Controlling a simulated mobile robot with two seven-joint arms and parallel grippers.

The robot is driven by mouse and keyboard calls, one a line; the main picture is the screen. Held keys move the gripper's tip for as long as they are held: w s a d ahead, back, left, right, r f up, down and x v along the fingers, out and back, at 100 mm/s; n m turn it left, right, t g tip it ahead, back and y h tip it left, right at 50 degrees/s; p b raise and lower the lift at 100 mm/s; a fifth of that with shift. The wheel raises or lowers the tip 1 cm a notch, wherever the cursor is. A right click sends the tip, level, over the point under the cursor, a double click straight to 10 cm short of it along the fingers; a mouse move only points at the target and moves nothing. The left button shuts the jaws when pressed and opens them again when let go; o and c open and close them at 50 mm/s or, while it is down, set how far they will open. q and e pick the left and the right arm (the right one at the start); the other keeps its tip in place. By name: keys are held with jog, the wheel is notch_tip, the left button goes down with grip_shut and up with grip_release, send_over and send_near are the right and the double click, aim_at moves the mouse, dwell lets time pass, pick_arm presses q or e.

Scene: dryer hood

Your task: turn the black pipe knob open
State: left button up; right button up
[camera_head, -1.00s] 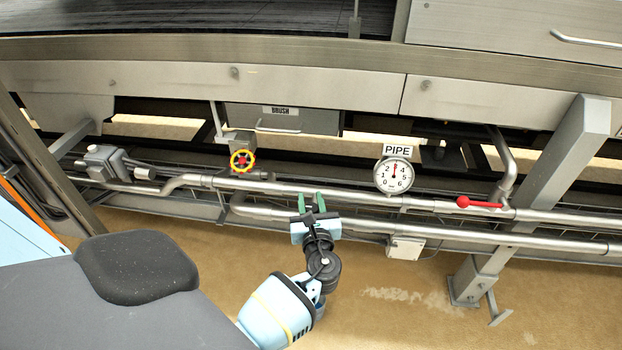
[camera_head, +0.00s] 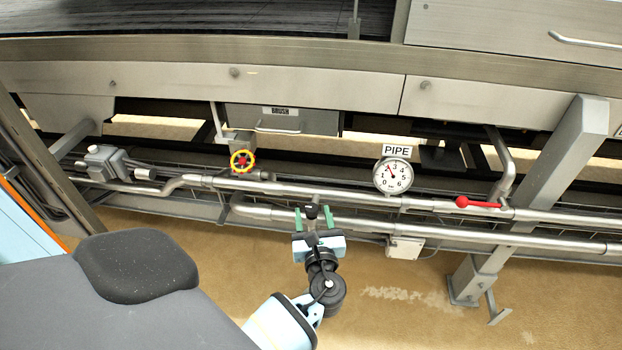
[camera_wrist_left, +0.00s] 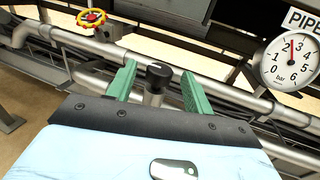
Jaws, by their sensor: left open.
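The black pipe knob (camera_head: 311,211) stands on a short metal stem at the lower silver pipe. It also shows in the left wrist view (camera_wrist_left: 158,76), with a small light mark on its top. My left gripper (camera_head: 313,217) is open, with its green fingers on either side of the knob and visible gaps to it. In the left wrist view the knob is between and slightly beyond the two green fingertips (camera_wrist_left: 158,82). The pipe gauge (camera_head: 393,176) has its needle pointing up and left, near 2. My right gripper is not in view.
A yellow-and-red handwheel (camera_head: 242,161) is up and left of the knob. A red lever (camera_head: 478,203) is on the upper pipe to the right. A grey support post (camera_head: 540,180) stands farther right. The tan floor (camera_head: 400,310) below the pipes is mostly clear.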

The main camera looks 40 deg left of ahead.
aim_at(313, 214)
pick_arm(q)
jog(key=shift+v, duration=1.6)
